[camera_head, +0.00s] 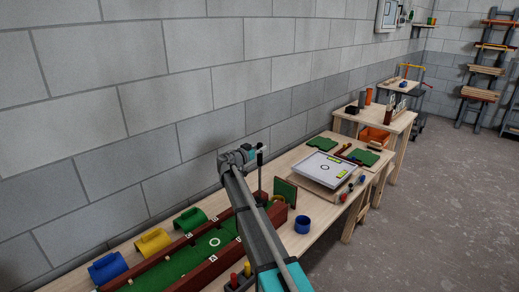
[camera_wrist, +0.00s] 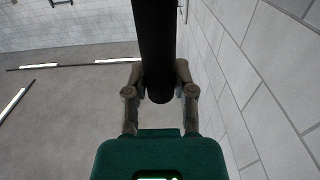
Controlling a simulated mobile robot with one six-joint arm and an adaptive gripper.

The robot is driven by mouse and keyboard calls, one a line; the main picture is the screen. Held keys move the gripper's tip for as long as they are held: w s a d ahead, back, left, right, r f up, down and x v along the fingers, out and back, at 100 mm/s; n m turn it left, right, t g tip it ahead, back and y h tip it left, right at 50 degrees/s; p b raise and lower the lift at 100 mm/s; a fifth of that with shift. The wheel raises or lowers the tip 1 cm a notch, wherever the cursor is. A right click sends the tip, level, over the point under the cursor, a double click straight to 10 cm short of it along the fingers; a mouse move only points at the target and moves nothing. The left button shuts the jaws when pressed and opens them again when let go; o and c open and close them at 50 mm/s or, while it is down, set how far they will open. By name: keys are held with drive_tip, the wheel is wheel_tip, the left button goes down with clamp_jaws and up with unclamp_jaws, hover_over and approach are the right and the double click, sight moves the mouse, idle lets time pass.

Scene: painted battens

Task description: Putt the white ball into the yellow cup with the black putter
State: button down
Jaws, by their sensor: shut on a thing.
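My gripper (camera_wrist: 160,80) is shut on the thick black shaft of the putter (camera_wrist: 154,35) in the wrist view. In the head view my gripper (camera_head: 252,152) is raised above the bench, and the putter (camera_head: 260,172) hangs upright as a thin dark rod.
Dark red battens (camera_head: 215,264) border the lane. A green upright panel (camera_head: 285,192) and a round blue container (camera_head: 302,224) stand to the right of my arm. Farther along are a white tray (camera_head: 322,170) and an orange bin (camera_head: 374,137). The block wall runs close behind the bench.

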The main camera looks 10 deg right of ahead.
drive_tip(key=shift+r+p, duration=3.75)
drive_tip(key=shift+r, duration=0.3)
